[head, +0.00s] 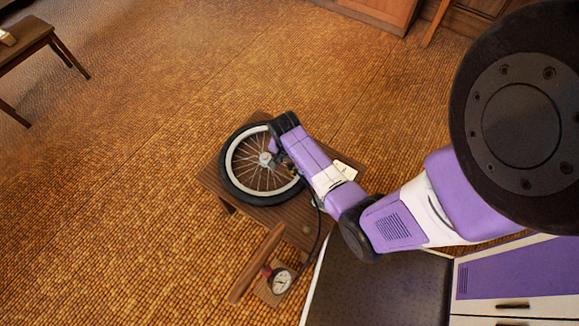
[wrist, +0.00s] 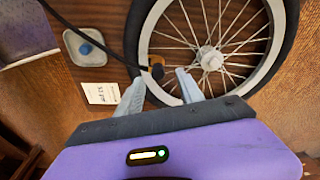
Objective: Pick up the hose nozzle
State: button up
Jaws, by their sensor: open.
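The hose nozzle (wrist: 156,66), a small brass-coloured and black end piece on a black hose (wrist: 90,42), shows in the wrist view against the wheel's edge. My gripper (wrist: 160,82) is open, its two pale fingers pointing toward the nozzle. The nozzle appears between and just beyond the fingertips; I cannot tell whether they touch it. In the head view my arm covers the nozzle, and only part of the hose (head: 319,232) shows, running near a round gauge (head: 281,281).
A spoked wheel (wrist: 279,49) with a black tyre lies on a small wooden table (head: 280,217), right by my gripper. A white card (wrist: 100,93) and a grey dish (wrist: 72,39) holding a blue piece lie to the left in the wrist view. The carpet beyond is clear.

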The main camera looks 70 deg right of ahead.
aim_at(290, 164)
jog(key=f, duration=0.4)
jog(key=shift+s+d, duration=0.15)
jog(key=shift+d, duration=0.1)
grip_shut()
